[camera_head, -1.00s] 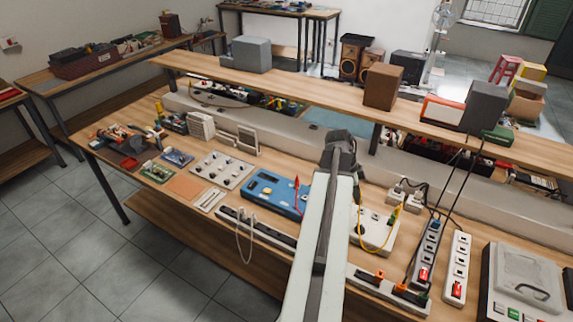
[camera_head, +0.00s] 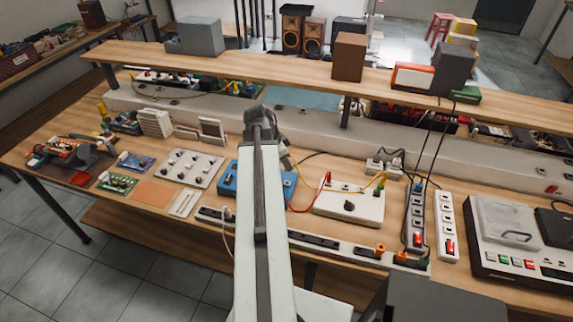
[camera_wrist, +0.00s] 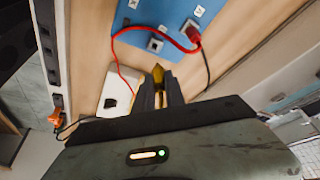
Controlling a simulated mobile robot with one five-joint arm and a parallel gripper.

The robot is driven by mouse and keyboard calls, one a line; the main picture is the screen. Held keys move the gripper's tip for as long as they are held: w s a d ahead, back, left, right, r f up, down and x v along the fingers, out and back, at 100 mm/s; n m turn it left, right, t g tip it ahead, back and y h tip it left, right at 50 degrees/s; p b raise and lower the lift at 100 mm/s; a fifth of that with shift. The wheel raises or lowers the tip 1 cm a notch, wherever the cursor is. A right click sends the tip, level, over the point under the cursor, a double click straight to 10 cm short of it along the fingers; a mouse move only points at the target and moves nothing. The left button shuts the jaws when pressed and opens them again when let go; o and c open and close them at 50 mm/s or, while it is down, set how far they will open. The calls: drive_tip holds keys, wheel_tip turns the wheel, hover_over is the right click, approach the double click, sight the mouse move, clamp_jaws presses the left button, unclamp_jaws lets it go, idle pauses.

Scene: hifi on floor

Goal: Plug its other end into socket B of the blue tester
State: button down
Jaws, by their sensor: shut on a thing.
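The blue tester (camera_head: 228,182) lies flat on the bench, partly hidden by my arm in the head view. In the wrist view the blue tester (camera_wrist: 172,14) is at the top, with labelled sockets. A red plug (camera_wrist: 194,34) sits in one socket, its red cable looping left. A dark square socket (camera_wrist: 155,45) nearer my gripper looks empty. My gripper (camera_wrist: 160,88) is shut on a yellow plug (camera_wrist: 157,74), just short of the tester's near edge in the picture. My arm hides the jaws in the head view.
A white box (camera_head: 350,205) with a knob stands right of the tester, with red and yellow leads on it. A shelf (camera_head: 300,72) spans behind.

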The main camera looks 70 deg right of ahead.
drive_tip(key=shift+s+f+n, duration=0.1)
drive_tip(key=shift+n, duration=0.3)
drive_tip(key=b, duration=0.5)
hover_over(290, 181)
drive_tip(key=a, duration=0.1)
drive_tip(key=shift+w+a+f, duration=0.1)
drive_tip(key=shift+w+f, duration=0.1)
drive_tip(key=shift+f, duration=1)
drive_tip(key=shift+w+a+f, duration=0.1)
drive_tip(key=shift+w+f, duration=0.1)
drive_tip(key=shift+f, duration=1)
drive_tip(key=shift+f+b, duration=0.85)
drive_tip(key=shift+f, duration=0.15)
idle(0.5)
drive_tip(key=c, duration=1.3)
unclamp_jaws()
drive_tip(key=p+v, duration=0.7)
drive_tip(key=v, duration=0.1)
drive_tip(key=shift+s, duration=0.1)
wheel_tip(290, 181, up, 5)
drive_tip(key=p, duration=0.5)
drive_tip(key=shift+f, duration=0.1)
